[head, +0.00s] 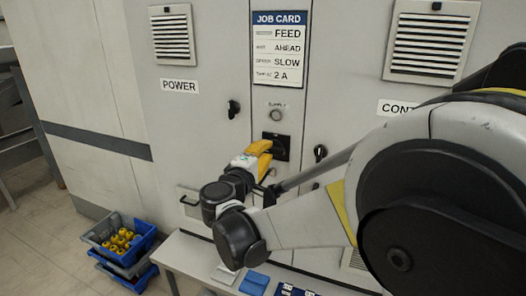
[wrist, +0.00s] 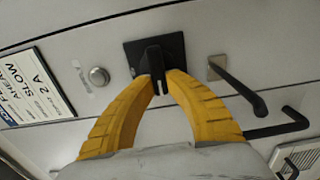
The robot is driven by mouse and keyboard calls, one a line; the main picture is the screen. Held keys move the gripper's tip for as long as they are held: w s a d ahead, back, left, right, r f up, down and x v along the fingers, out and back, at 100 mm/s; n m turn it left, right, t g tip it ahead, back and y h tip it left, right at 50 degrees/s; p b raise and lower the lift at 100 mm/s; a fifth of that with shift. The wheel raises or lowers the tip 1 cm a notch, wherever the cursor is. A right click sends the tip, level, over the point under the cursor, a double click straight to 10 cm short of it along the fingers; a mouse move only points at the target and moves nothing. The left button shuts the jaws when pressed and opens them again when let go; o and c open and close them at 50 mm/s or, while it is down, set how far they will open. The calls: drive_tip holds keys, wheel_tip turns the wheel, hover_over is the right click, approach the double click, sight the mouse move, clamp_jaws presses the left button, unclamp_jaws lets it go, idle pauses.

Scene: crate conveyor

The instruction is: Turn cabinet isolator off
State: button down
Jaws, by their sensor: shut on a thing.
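The cabinet isolator is a black square plate (head: 283,146) with a black knob, set in the cabinet front below a small round fitting marked SUPPLY. In the wrist view its knob (wrist: 153,60) stands on the plate (wrist: 133,50) with its long axis running roughly up and down in the picture. A pale mark shows on the knob's near end. My gripper (head: 268,149) has yellow fingers, which also show in the wrist view (wrist: 162,80). They are shut on the knob, one on each side. No position labels on the plate are readable.
A job card (head: 278,50) reads FEED, AHEAD, SLOW, 2 A. Black door handles (head: 233,109) (head: 320,153) sit either side of the isolator. A rod-like handle (wrist: 238,85) is close right of the fingers. A bench (head: 190,255) and a blue crate (head: 138,238) of yellow parts stand below.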

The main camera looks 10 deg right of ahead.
drive_tip(key=c, duration=1.4)
unclamp_jaws()
drive_tip(key=shift+o, duration=0.2)
drive_tip(key=v, duration=1.2)
drive_tip(key=shift+d, duration=0.1)
